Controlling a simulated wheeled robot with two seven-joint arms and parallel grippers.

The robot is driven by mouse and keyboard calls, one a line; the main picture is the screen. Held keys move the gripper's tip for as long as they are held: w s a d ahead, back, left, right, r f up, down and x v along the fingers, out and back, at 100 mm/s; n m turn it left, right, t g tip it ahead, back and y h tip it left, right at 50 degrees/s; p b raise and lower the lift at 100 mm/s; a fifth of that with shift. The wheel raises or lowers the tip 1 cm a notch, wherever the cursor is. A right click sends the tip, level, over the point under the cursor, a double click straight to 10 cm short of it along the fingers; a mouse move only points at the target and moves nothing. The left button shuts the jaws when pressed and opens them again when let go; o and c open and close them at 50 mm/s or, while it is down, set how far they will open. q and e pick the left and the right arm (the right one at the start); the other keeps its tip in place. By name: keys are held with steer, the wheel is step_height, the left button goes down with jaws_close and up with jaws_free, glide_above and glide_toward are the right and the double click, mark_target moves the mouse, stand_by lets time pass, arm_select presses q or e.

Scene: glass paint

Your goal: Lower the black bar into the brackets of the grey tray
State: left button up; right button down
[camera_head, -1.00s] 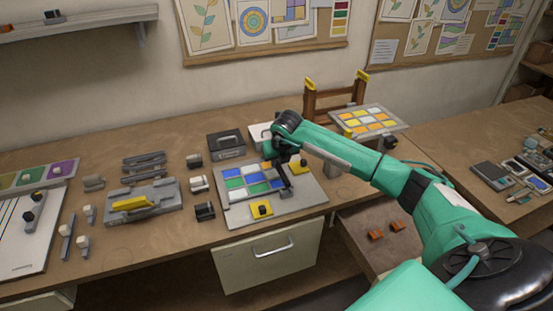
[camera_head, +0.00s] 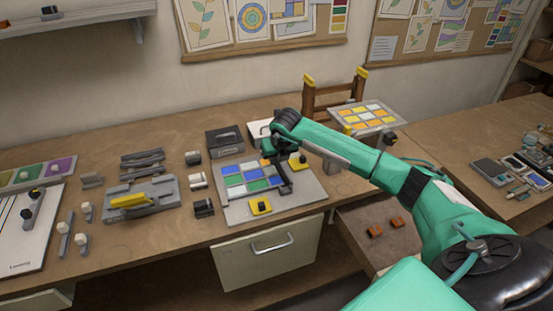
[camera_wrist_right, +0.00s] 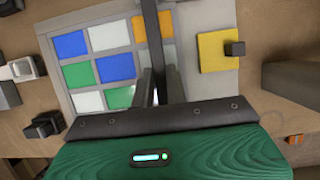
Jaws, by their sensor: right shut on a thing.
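The grey tray (camera_head: 306,197) lies on the bench with a grid of blue, green, white and orange panes (camera_head: 234,181) on it. It also shows in the right wrist view (camera_wrist_right: 195,85). My right gripper (camera_wrist_right: 157,88) is over the tray's pane area and shut on the black bar (camera_wrist_right: 151,35). In the head view the bar (camera_head: 286,187) shows as a dark strip at the right side of the panes. Whether the bar touches the tray is unclear, and I cannot make out the brackets. My left gripper is out of view.
Yellow blocks with black knobs sit at the tray's front (camera_head: 260,206) and right back (camera_head: 298,162); the latter also shows in the right wrist view (camera_wrist_right: 218,52). Small black and white blocks (camera_head: 203,207) stand left of the tray. A stand with a pane panel (camera_head: 395,124) is behind right.

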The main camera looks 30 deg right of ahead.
mark_target(277, 163)
steer(key=shift+f+b, duration=0.8)
steer(key=shift+b, duration=0.2)
stand_by(1.5)
steer(key=shift+f, duration=0.1)
steer(key=shift+f+b, duration=0.8)
steer(key=shift+f, duration=0.05)
steer(key=c, duration=1.3)
jaws_free()
steer(key=shift+r, duration=0.1)
steer(key=shift+r+p, duration=1.6)
steer(key=shift+r, duration=1.9)
